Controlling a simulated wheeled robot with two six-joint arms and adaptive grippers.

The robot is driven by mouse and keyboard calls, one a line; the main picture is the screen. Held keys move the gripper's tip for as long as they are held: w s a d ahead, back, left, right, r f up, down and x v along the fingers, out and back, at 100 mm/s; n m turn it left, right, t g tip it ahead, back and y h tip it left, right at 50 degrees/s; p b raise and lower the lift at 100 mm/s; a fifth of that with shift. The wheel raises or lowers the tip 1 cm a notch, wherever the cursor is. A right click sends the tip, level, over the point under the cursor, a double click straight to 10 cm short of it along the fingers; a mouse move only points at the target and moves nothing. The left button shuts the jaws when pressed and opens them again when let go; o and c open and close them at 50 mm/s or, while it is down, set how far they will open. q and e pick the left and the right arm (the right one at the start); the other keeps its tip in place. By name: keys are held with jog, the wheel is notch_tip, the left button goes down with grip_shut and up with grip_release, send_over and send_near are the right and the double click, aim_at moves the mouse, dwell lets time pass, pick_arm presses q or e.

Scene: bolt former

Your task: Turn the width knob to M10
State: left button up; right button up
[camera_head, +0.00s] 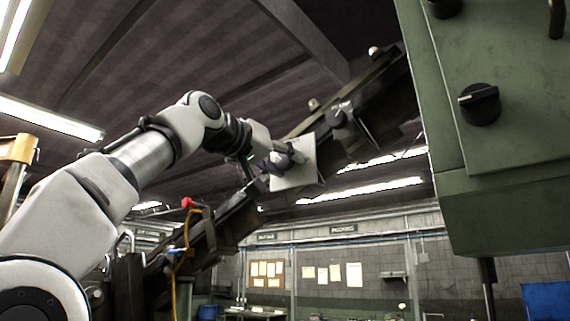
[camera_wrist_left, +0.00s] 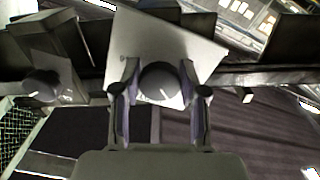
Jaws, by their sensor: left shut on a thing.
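My left gripper (camera_head: 284,159) reaches up from the left to a pale plate (camera_head: 301,171) on the long dark sloping rail. In the left wrist view, the fingers of this gripper (camera_wrist_left: 159,90) are shut on a round dark knob (camera_wrist_left: 158,78), one finger on each side. The knob's pale pointer line slants toward the lower right in that view. The same plate (camera_wrist_left: 148,35) shows behind the knob. No size marks can be read, so I cannot tell the knob's setting. My right gripper is not in view.
A second dark knob (camera_wrist_left: 42,86) sits on another small plate to the left in the wrist view. A green machine cabinet (camera_head: 500,215) with a black knob (camera_head: 480,104) stands at the right. The dark rail (camera_head: 222,222) slopes across the middle.

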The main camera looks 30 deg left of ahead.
pick_arm(q)
jog(key=n, duration=0.4)
jog(key=shift+s+r+n, duration=0.15)
jog(key=shift+r+n, duration=0.1)
jog(key=shift+n, duration=1.75)
jog(key=shift+d, duration=0.1)
